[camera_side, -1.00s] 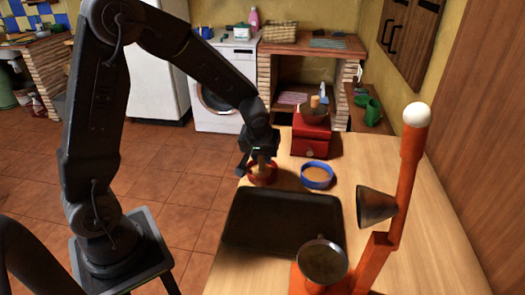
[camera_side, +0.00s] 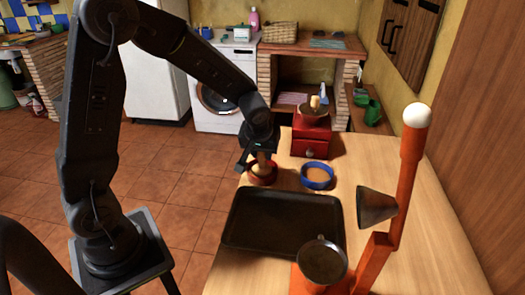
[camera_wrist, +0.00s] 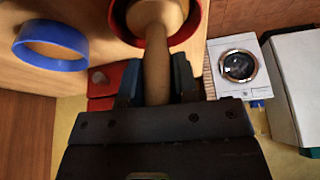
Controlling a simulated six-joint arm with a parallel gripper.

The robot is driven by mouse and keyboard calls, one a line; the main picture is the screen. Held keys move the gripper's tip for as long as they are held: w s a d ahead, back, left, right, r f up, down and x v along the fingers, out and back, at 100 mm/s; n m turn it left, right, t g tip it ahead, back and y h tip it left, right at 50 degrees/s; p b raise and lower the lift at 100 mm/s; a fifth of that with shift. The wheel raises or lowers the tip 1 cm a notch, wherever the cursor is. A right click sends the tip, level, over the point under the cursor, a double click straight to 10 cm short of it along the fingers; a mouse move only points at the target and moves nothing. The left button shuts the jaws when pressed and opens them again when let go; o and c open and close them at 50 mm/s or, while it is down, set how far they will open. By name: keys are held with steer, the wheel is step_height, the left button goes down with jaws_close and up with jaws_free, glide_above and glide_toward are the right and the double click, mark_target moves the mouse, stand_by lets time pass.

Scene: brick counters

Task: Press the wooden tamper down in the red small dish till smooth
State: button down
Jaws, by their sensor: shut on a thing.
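My gripper (camera_side: 256,160) is shut on the handle of the wooden tamper (camera_side: 263,165). The wrist view shows the handle (camera_wrist: 157,70) between my two fingers (camera_wrist: 157,88). The tamper's wide pale foot is at the red small dish (camera_side: 262,179), within its rim as seen from above. The red rim (camera_wrist: 188,34) curves around the foot in the wrist view. The foot hides most of the dish's inside, so I cannot tell how smooth its contents are or how firmly the foot touches them.
A blue ring-shaped dish (camera_side: 317,178) with brownish contents stands right of the red dish. A red coffee grinder (camera_side: 311,138) stands behind it. A black tray (camera_side: 284,222) lies in front. An orange stand (camera_side: 398,190) with a metal cone rises at right. The counter at far right is clear.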

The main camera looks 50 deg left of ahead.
steer(key=shift+f, duration=0.9)
steer(key=shift+r, duration=0.1)
steer(key=shift+r, duration=0.95)
steer(key=shift+w, duration=0.3)
